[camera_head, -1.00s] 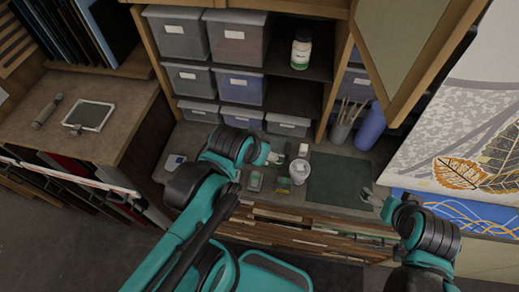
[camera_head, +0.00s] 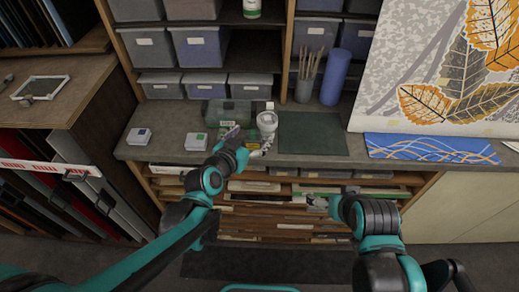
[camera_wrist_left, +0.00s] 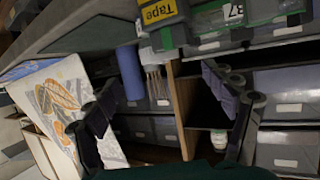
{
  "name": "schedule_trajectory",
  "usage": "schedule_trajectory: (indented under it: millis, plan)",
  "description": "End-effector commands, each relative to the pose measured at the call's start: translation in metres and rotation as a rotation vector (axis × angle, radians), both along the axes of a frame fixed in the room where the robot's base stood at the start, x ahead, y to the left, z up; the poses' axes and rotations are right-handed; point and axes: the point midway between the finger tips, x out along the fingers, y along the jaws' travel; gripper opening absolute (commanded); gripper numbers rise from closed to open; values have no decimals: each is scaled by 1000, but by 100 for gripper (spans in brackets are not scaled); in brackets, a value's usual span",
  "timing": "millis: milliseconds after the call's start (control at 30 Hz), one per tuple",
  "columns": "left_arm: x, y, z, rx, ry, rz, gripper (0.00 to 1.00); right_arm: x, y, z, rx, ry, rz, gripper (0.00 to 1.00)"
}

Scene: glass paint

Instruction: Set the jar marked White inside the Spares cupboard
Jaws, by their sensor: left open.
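A jar with a white and green label (camera_head: 251,9) stands on the upper shelf, cut off by the top edge of the head view. Its lettering is not readable. A small whitish shape, apparently this jar, shows past the fingers in the left wrist view (camera_wrist_left: 219,139). My left gripper (camera_head: 262,150) is over the worktop's front edge, below and well apart from the jar. Its fingers are spread and empty in the left wrist view (camera_wrist_left: 170,112). My right gripper (camera_head: 318,204) is low before the drawers; its fingers are unclear. No Spares marking is readable.
Grey bins (camera_head: 200,46) fill the shelves. A dark green mat (camera_head: 310,134) lies bare. A leaf-patterned panel (camera_head: 445,70) is at right.

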Motion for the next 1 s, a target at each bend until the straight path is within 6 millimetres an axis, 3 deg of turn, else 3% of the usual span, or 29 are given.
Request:
schedule_trajectory:
  millis: [300, 567, 800, 1000]
  plan:
    - [46, -20, -19, 0, -3, -2, 83, 0, 0, -19, 0, 0, 0, 96]
    - [64, -29, -27, -1, -2, -2, 83, 0, 0, -27, 0, 0, 0, 96]
    - [94, -43, -41, 1, -2, -2, 83, 0, 0, -41, 0, 0, 0, 96]
    - [101, -46, -42, -1, -2, 0, 83, 0, 0, -42, 0, 0, 0, 96]
